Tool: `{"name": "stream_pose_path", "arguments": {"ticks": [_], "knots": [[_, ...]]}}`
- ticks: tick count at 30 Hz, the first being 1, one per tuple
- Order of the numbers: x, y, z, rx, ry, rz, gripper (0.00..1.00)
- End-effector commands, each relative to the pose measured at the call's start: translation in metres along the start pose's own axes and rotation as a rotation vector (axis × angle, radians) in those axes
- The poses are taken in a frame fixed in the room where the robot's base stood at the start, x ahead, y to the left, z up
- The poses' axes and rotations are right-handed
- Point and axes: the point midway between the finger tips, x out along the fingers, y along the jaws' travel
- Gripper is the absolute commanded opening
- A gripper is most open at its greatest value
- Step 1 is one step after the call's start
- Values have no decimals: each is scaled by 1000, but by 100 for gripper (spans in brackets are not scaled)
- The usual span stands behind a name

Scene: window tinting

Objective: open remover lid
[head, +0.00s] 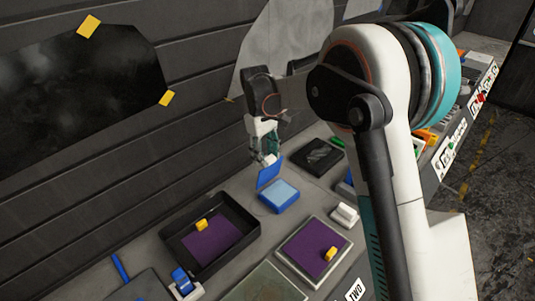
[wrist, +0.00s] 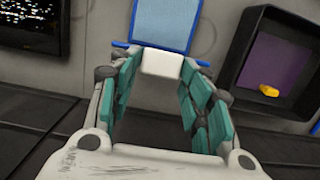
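The remover box (head: 279,196) is a blue square case with a pale blue inside, on the grey bench. Its blue lid (head: 270,172) stands raised at the box's wall side. My gripper (head: 266,160) is right behind and above the lid. In the wrist view, the pale blue inside (wrist: 165,22) shows beyond the lid's blue edge. A white block (wrist: 160,63), apparently the lid's handle, lies between my teal fingertips (wrist: 158,78). Whether one touches the lid is unclear.
A black tray (head: 172,225) with a purple pad and yellow piece stands left of the box. A grey-rimmed tray (head: 290,262) with a purple pad is in front. A black panel (head: 318,157) lies behind right. The dark plank wall (head: 190,120) is close to my gripper.

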Motion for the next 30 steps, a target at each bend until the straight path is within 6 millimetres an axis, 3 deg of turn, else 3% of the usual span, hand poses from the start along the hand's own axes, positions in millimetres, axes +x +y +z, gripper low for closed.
{"name": "stream_pose_path", "arguments": {"ticks": [1,20,23,30], "knots": [[6,-2,-4,-5,8,-3,53],[-2,0,0,-1,2,0,53],[-14,0,0,-1,2,0,53],[-62,-1,0,-2,2,-1,53]]}}
